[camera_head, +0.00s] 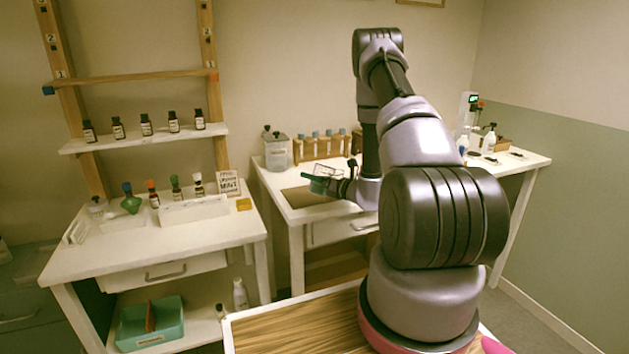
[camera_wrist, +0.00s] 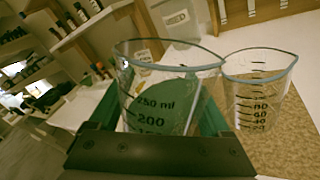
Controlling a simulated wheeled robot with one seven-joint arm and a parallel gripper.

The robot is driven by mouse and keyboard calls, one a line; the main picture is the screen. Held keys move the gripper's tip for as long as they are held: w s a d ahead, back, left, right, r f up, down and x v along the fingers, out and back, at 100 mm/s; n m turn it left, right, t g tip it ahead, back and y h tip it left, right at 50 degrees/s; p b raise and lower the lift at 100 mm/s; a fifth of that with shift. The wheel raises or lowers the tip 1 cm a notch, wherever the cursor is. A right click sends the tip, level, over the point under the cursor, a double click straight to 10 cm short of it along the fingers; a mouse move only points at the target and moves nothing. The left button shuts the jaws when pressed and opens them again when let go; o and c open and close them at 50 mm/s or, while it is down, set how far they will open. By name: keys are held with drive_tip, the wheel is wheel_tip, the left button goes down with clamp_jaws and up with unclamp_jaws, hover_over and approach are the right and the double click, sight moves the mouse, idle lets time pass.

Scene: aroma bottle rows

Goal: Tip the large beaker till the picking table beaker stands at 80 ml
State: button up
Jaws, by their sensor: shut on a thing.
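My gripper (camera_wrist: 160,135) is shut on the large beaker (camera_wrist: 135,60), a clear beaker with dark marks including 200 and 250 ml. The smaller picking table beaker (camera_wrist: 262,66) is just to the right in the wrist view, standing on a brown mat (camera_wrist: 300,135). It is clear with marks around 40 to 80; no coloured liquid is plain in it. The two rims nearly meet in the picture. In the head view my gripper (camera_head: 328,180) is over the middle table; the small beaker cannot be made out there.
The middle table (camera_head: 297,212) carries a lidded jar (camera_head: 276,150) and a wooden rack (camera_head: 322,148) of tubes behind my gripper. A left table (camera_head: 128,247) holds small bottles below a bottle shelf (camera_head: 150,139). A right table (camera_head: 520,160) holds a bottle and small items.

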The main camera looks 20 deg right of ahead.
sight(317, 166)
drive_tip(key=shift+m, duration=0.8)
drive_tip(key=shift+w+d+r, duration=0.1)
drive_tip(key=shift+d+r, duration=0.05)
drive_tip(key=shift+r, duration=0.6)
drive_tip(key=shift+w+d+r, duration=0.1)
drive_tip(key=shift+d+r, duration=0.1)
drive_tip(key=shift+r, duration=0.6)
drive_tip(key=shift+w+d+r, duration=0.1)
drive_tip(key=shift+d+r, duration=0.05)
drive_tip(key=shift+r, duration=0.6)
drive_tip(key=shift+f+m, duration=0.3)
drive_tip(key=shift+m, duration=0.3)
drive_tip(key=shift+w+f+m, duration=0.1)
drive_tip(key=shift+f+m, duration=0.1)
drive_tip(key=shift+m, duration=0.2)
drive_tip(key=shift+f+m+g, duration=0.15)
drive_tip(key=shift+m+g, duration=0.15)
drive_tip(key=shift+m, duration=0.2)
drive_tip(key=shift+r+m, duration=0.4)
drive_tip(key=shift+m, duration=0.4)
idle(2.6)
